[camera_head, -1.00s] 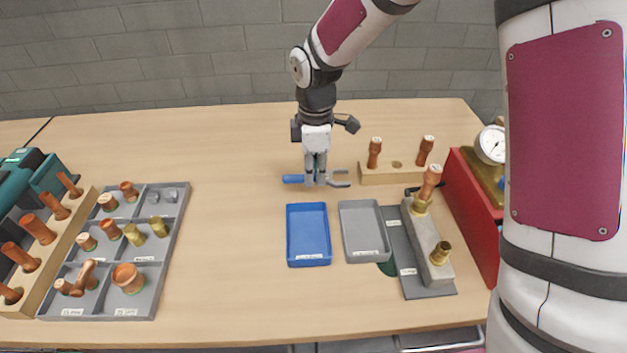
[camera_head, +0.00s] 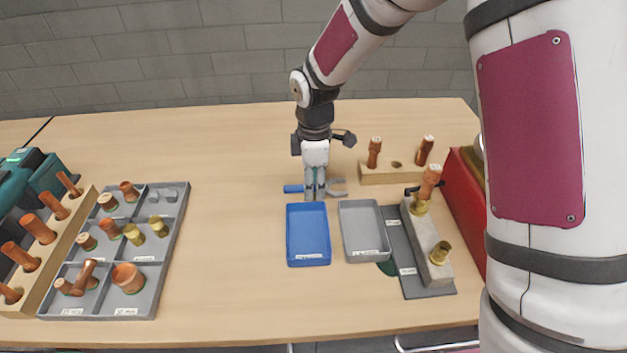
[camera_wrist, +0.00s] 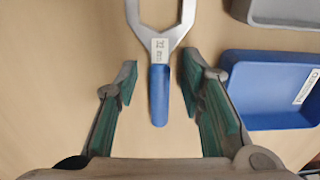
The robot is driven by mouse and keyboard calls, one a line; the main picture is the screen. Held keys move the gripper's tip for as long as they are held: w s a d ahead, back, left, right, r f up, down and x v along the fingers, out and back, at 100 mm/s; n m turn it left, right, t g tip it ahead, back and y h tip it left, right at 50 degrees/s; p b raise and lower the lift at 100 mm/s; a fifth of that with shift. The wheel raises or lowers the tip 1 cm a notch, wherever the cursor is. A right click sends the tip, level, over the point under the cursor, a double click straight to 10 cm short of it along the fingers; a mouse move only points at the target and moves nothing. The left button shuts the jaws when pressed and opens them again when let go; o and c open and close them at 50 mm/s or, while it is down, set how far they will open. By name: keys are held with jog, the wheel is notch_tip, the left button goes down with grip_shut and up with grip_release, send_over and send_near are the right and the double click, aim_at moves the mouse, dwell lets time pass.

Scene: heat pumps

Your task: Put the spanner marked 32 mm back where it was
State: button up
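The spanner has a blue handle (camera_wrist: 159,93) and a grey open jaw, with a small label near the jaw that is too small to read surely. It lies on the bench behind the blue tray; its handle also shows in the head view (camera_head: 293,188). My gripper (camera_wrist: 160,88) is open, its green-padded fingers on either side of the handle and apart from it. In the head view my gripper (camera_head: 315,195) points down over the spanner. A grey mat (camera_head: 415,286) with labels lies at the right, partly under a grey block.
The blue tray (camera_head: 308,259) and grey tray (camera_head: 365,254) stand just in front of my gripper. A wooden block with copper fittings (camera_head: 385,178) is to the right. A red case (camera_head: 466,210) stands beyond. A compartment tray (camera_head: 170,220) is at left; the bench between is clear.

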notch_tip(320, 180, up, 12)
jog(key=s+d+r+m+t, duration=0.1)
jog(key=s+d+r+m, duration=0.3)
jog(key=s+d+r, duration=0.15)
jog(key=s+d+r+m+t, duration=0.1)
jog(key=s+d+m, duration=0.4)
jog(key=s, duration=0.6)
jog(key=s+d+r+m+t, duration=0.2)
jog(key=s+d+r+m, duration=0.2)
jog(key=s+m, duration=0.5)
jog(key=shift+s+d, duration=0.65)
jog(key=shift+s, duration=0.3)
